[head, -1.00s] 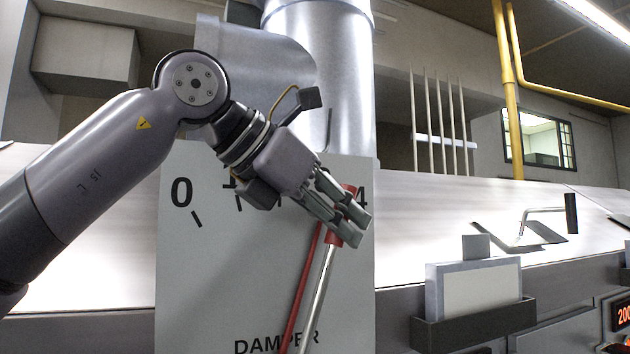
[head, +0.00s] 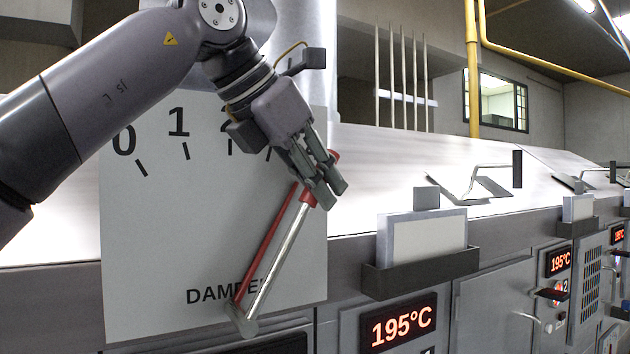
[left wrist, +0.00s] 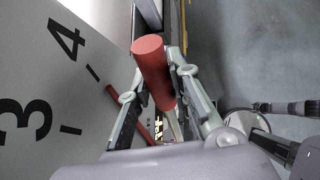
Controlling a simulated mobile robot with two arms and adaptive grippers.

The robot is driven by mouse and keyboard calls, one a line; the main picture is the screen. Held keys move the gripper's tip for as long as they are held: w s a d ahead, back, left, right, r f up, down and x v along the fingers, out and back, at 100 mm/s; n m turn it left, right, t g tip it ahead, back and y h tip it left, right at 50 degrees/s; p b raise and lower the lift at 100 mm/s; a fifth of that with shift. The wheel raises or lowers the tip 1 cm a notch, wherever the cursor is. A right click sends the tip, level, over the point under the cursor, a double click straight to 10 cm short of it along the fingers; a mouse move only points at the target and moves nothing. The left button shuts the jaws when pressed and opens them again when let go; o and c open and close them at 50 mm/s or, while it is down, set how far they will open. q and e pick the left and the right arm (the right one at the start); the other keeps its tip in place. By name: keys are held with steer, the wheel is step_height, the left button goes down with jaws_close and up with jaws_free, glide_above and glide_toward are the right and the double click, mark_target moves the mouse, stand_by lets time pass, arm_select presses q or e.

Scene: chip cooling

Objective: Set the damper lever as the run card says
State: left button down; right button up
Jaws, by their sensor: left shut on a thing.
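The damper lever (head: 285,255) is a silver rod with a red grip. It leans right from its pivot at the bottom of the pale damper plate (head: 185,235). My left gripper (head: 325,180) is shut around the red grip, which also shows between the fingers in the left wrist view (left wrist: 152,65). A thin red pointer (head: 268,240) lies behind the rod. In the left wrist view the pointer tip (left wrist: 111,91) lies close to the mark of the 4 (left wrist: 70,38), beyond the 3 (left wrist: 25,120). In the head view my gripper hides the upper end of the scale.
A pale card (head: 428,236) stands in a dark holder (head: 420,272) right of the plate; I can read no text on it. Below it a display (head: 398,322) reads 195°C. A crank-like handle (head: 517,170) stands on the sloped top at right.

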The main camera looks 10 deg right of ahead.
arm_select(q)
steer(key=c, duration=1.4)
jaws_free()
steer(key=shift+w+d, duration=0.1)
steer(key=shift+d, duration=0.15)
steer(key=shift+c, duration=0.2)
steer(key=shift+a, duration=0.1)
steer(key=shift+a+r, duration=0.1)
steer(key=shift+a, duration=0.05)
steer(key=v, duration=1.1)
steer(key=shift+s+r, duration=0.25)
steer(key=shift+a, duration=0.1)
